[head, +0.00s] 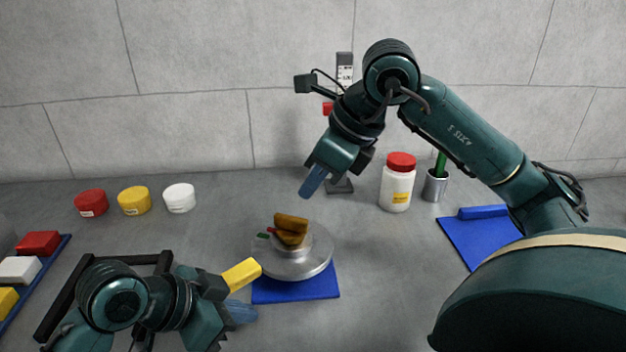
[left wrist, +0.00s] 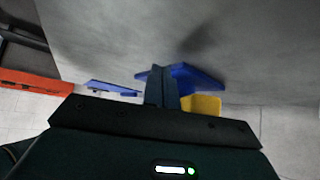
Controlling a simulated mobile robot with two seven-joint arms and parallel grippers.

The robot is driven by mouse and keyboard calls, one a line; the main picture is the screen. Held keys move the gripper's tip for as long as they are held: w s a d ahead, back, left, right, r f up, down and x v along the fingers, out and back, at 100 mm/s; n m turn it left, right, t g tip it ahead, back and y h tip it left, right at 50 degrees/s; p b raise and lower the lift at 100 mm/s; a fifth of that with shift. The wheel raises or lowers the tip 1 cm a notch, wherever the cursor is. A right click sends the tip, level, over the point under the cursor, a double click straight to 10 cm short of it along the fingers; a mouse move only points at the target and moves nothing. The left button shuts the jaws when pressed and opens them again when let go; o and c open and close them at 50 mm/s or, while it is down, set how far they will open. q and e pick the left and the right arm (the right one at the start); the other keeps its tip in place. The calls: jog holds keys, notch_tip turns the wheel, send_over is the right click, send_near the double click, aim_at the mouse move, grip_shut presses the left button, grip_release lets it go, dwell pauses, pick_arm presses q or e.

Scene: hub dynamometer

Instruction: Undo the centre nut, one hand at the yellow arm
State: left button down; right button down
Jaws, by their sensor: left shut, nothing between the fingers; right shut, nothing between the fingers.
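A silver round hub (head: 290,265) stands at the centre of the table, over a blue mat (head: 325,285). A golden-brown winged nut (head: 290,228) sits on top at its middle. The yellow arm (head: 242,273) sticks out at the hub's left; its far end is hidden behind my left gripper. My left gripper (head: 243,313) is shut and empty, just in front of the yellow arm. In the left wrist view its fingers (left wrist: 162,85) are together, with the yellow arm (left wrist: 203,104) to their right. My right gripper (head: 309,188) is shut and empty, above and behind the nut, apart from it.
Red (head: 90,203), yellow (head: 134,200) and white (head: 180,197) tubs stand back left. A red-lidded white jar (head: 397,185) and a metal cup (head: 435,186) stand back right. A blue-edged tray (head: 50,262) holds coloured blocks at left. A blue mat (head: 475,240) lies right.

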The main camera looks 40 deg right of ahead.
aim_at(288, 217)
pick_arm(q)
jog(key=shift+w, duration=0.9)
jog(key=shift+s, duration=0.35)
pick_arm(e)
jog(key=c, duration=2.2)
grip_release()
jog(key=c, duration=1.4)
grip_release()
jog(key=shift+x, duration=0.85)
jog(key=shift+o, duration=0.4)
jog(key=shift+x, duration=3.15)
jog(key=shift+c, duration=0.4)
grip_shut()
